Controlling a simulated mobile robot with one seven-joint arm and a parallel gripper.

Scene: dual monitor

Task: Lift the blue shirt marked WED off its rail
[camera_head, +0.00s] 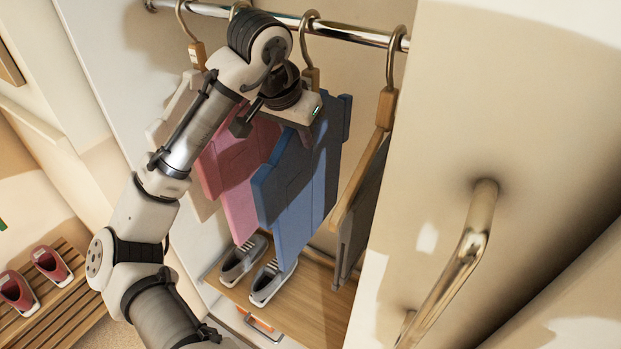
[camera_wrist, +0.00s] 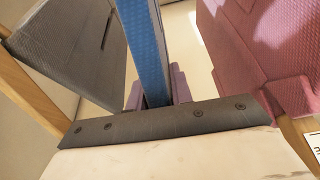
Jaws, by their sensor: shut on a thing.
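The blue shirt (camera_head: 300,190) hangs below the chrome rail (camera_head: 350,33), with its hanger hook (camera_head: 309,35) over the rail. No WED mark is readable on it. My gripper (camera_head: 308,128) reaches in from the left at the top of the blue shirt and hides part of it and its hanger. In the wrist view the blue shirt (camera_wrist: 147,45) shows edge-on between the two fingers of my gripper (camera_wrist: 158,92), which is shut on it.
A pink shirt (camera_head: 235,180) hangs close on the left, and a dark grey garment (camera_head: 355,215) on a wooden hanger (camera_head: 386,105) on the right. Grey shoes (camera_head: 242,260) stand on the shelf (camera_head: 310,305) below. A door with a brass handle (camera_head: 465,250) is at right.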

